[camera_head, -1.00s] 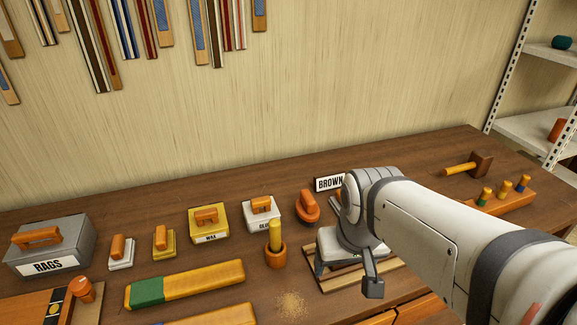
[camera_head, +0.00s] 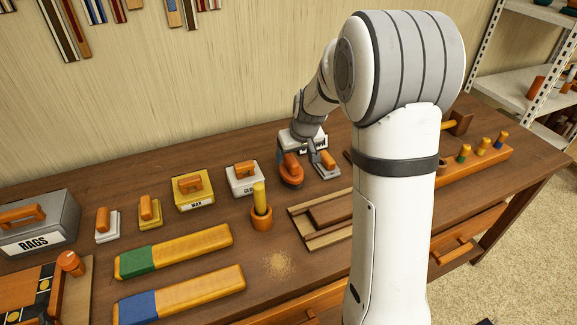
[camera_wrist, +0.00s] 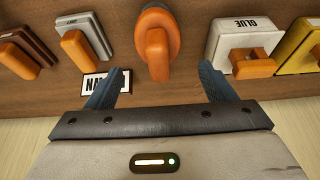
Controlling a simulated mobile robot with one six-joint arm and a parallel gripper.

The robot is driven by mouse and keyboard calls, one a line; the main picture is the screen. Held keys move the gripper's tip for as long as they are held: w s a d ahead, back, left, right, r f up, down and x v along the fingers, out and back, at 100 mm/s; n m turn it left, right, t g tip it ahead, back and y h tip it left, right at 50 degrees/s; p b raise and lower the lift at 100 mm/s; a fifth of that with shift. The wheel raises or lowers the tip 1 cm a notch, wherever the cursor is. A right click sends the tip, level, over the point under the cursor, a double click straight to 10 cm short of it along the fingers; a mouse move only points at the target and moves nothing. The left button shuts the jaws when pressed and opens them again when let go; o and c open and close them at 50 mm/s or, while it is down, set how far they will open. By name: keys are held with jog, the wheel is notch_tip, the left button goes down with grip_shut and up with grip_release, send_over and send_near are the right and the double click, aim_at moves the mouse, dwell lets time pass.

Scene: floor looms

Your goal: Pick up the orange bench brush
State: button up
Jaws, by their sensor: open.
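The orange bench brush, as I take it (camera_head: 290,170), is an orange piece with a rounded base and a raised handle. It stands on the bench towards the wall. In the wrist view the brush (camera_wrist: 157,42) is at the top middle, its handle towards me. My gripper (camera_wrist: 160,85) is open and empty. Its two dark fingers lie to either side of the brush in this view, with the brush beyond their tips and apparently apart from them. In the head view my gripper is just behind the brush and partly hidden by its own wrist.
A white GLUE box (camera_wrist: 230,40) and a yellow WAX box (camera_head: 193,190) stand to one side of the brush. A pale block with an orange handle (camera_wrist: 82,40) and a brown one (camera_wrist: 27,45) stand on the other, near a label (camera_wrist: 103,85).

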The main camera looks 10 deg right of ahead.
aim_at(291, 157)
jog(key=shift+w+d+f, duration=0.1)
jog(key=shift+w+f, duration=0.6)
jog(key=shift+w, duration=0.2)
jog(key=x, duration=0.7)
jog(key=shift+s+f+p, duration=0.1)
jog(key=shift+f+p, duration=0.3)
jog(key=shift+f, duration=0.05)
jog(key=shift+c, duration=0.6)
jog(key=c, duration=1.1)
notch_tip(291, 157, up, 10)
jog(key=shift+r, duration=0.1)
jog(key=o, duration=0.6)
jog(key=c, duration=0.4)
jog(key=shift+o, duration=0.2)
